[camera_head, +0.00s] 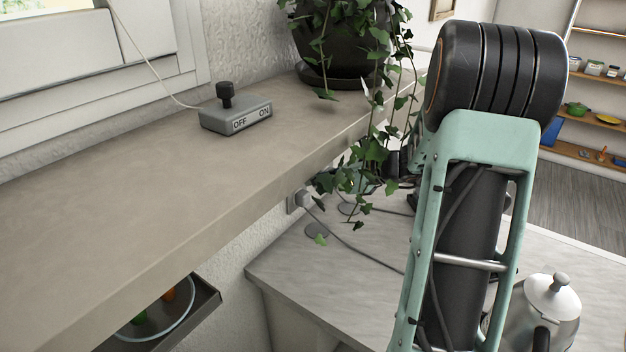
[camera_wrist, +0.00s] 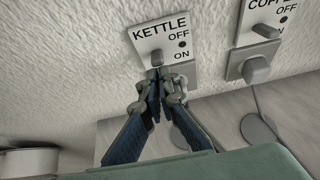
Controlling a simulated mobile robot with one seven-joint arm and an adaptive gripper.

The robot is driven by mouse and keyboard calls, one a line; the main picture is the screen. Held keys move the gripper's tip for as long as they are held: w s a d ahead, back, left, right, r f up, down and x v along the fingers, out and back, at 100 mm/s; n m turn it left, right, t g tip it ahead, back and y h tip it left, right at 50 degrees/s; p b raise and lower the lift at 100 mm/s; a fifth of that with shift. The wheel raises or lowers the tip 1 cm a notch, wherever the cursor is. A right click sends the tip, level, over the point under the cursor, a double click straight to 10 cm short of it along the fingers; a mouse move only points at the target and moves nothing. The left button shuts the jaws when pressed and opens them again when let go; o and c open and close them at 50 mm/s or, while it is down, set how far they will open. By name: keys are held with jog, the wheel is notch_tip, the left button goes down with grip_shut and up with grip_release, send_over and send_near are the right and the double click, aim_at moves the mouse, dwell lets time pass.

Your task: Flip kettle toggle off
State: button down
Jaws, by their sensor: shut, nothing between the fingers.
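The kettle switch plate (camera_wrist: 147,37) is on the textured wall in the wrist view, marked KETTLE, OFF and ON. Its small grey toggle (camera_wrist: 156,58) shows just above my fingertips and seems level with the ON mark. My gripper (camera_wrist: 157,75) is shut and empty, its tips just below the toggle; I cannot tell whether they touch it. The fingers hide part of the grey socket (camera_wrist: 187,72) under the plate. In the head view my arm hides the gripper and the kettle switch does not show. A kettle-like pot (camera_head: 547,310) with a white lid stands on the lower counter.
A similar coffee switch plate (camera_wrist: 262,22) with a plug (camera_wrist: 257,70) and cord is to the right. An OFF/ON box (camera_head: 236,115) with a black knob sits on the upper ledge (camera_head: 130,190). A trailing plant (camera_head: 345,60) hangs over the ledge edge near my arm.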

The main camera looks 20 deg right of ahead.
jog(key=v, duration=1.1)
jog(key=shift+s+r, duration=0.2)
jog(key=shift+s, duration=0.15)
jog(key=shift+d, duration=0.1)
